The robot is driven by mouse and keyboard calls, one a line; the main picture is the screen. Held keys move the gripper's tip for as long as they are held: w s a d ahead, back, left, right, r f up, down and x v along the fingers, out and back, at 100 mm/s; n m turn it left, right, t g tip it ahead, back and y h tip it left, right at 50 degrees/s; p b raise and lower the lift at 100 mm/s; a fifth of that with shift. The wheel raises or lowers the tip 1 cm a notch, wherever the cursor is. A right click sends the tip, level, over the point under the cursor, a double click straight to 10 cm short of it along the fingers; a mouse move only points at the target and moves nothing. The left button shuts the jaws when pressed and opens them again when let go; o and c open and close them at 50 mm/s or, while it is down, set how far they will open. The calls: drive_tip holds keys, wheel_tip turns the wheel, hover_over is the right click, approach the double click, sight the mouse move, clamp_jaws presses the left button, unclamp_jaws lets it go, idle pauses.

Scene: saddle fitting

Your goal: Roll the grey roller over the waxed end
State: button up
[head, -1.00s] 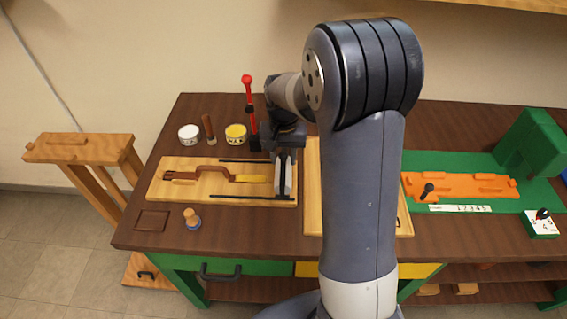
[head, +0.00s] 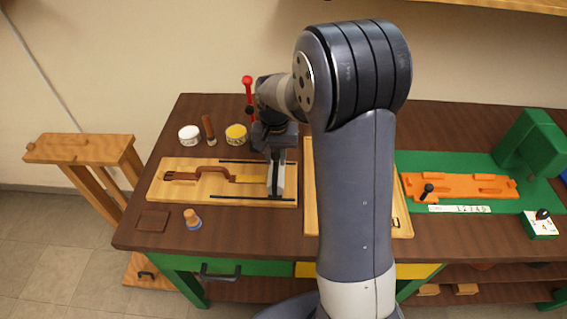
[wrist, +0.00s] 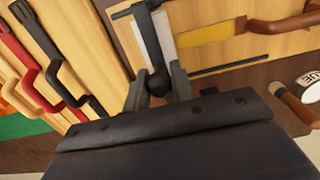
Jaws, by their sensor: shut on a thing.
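The brown strap (head: 208,171) lies on a light wooden board (head: 170,192). Its yellow waxed end (head: 246,179) points right; the yellow end also shows in the wrist view (wrist: 207,34). My gripper (head: 275,150) is over the right part of the board, shut on the dark handle of the grey roller (head: 277,179). In the wrist view, the grey roller (wrist: 164,36) stands between my fingers and the tip of the yellow end. I cannot tell whether it touches the yellow end. My wrist hides part of the handle.
Two black rods (head: 250,198) flank the strap. A white jar (head: 189,134), a brown stick (head: 208,128) and a yellow-topped jar (head: 235,134) stand behind the board. A wooden-knobbed tool (head: 192,218) and a brown square (head: 153,220) are in front. Several coloured straps (wrist: 50,62) lie on the neighbouring board.

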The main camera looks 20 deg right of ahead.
drive_tip(key=shift+a, duration=0.1)
drive_tip(key=shift+w+a+r+p, duration=0.1)
drive_tip(key=shift+w+a+p, duration=0.45)
drive_tip(key=shift+a, duration=1.55)
drive_tip(key=shift+w+a+f+p, duration=0.15)
drive_tip(key=shift+w+a, duration=0.7)
drive_tip(key=shift+a, duration=1.3)
drive_tip(key=shift+w+a+r+p, duration=0.15)
drive_tip(key=shift+w+a+p, duration=0.45)
drive_tip(key=shift+a, duration=1.5)
drive_tip(key=shift+o, duration=0.2)
drive_tip(key=shift+w, duration=0.1)
drive_tip(key=shift+o, duration=0.7)
drive_tip(key=shift+w+a, duration=0.1)
drive_tip(key=shift+a, duration=0.05)
drive_tip(key=o, duration=0.5)
drive_tip(key=shift+a, duration=0.15)
drive_tip(key=shift+o, duration=0.2)
